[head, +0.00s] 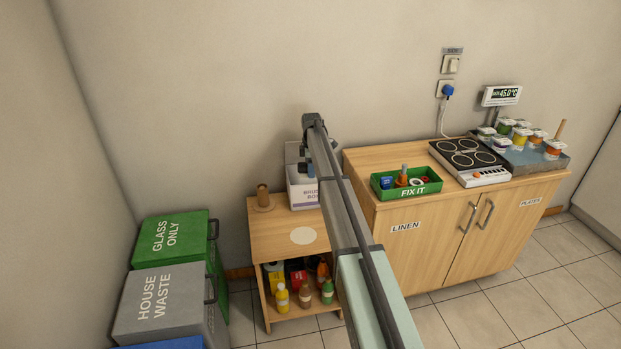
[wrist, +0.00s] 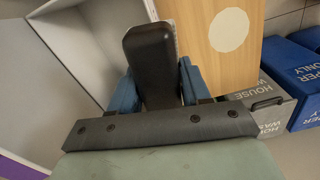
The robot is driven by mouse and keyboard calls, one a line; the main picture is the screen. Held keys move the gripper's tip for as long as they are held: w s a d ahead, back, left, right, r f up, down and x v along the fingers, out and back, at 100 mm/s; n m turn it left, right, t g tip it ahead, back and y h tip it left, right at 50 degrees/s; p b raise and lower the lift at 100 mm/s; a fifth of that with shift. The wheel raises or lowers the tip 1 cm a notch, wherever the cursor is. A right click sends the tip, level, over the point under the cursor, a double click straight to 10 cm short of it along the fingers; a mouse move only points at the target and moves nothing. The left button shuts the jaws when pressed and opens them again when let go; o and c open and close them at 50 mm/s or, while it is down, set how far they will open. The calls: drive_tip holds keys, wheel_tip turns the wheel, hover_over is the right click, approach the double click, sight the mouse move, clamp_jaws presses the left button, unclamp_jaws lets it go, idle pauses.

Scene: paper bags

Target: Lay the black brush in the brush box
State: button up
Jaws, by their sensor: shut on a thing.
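The black brush (wrist: 148,62) stands out between the two blue fingers of my gripper (wrist: 156,84) in the wrist view. My gripper is shut on it. The white brush box (head: 304,193), lettered in purple, stands on the small wooden stand in the head view, partly hidden by my arm. In the wrist view the open box (wrist: 72,42) fills the left side, and the brush overlaps its right edge. I cannot tell the brush's height above the box. In the head view my arm hides most of the gripper and the brush.
The wooden stand (head: 262,235) carries a brown spindle (head: 263,196) and a pale disc (head: 303,235); bottles sit on its shelf. A cabinet (head: 425,250) at right bears a green FIX IT tray (head: 385,190) and a hob (head: 468,157). Waste bins (head: 165,300) stand at left.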

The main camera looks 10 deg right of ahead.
drive_tip(key=w+d+f+n, duration=0.1)
drive_tip(key=w+f, duration=0.2)
drive_tip(key=f, duration=0.3)
drive_tip(key=shift+w+f+n, duration=0.2)
drive_tip(key=shift+n, duration=0.1)
idle(0.5)
idle(0.4)
drive_tip(key=o, duration=1.3)
drive_tip(key=shift+c, duration=0.2)
wheel_tip(320, 180, up, 12)
idle(0.7)
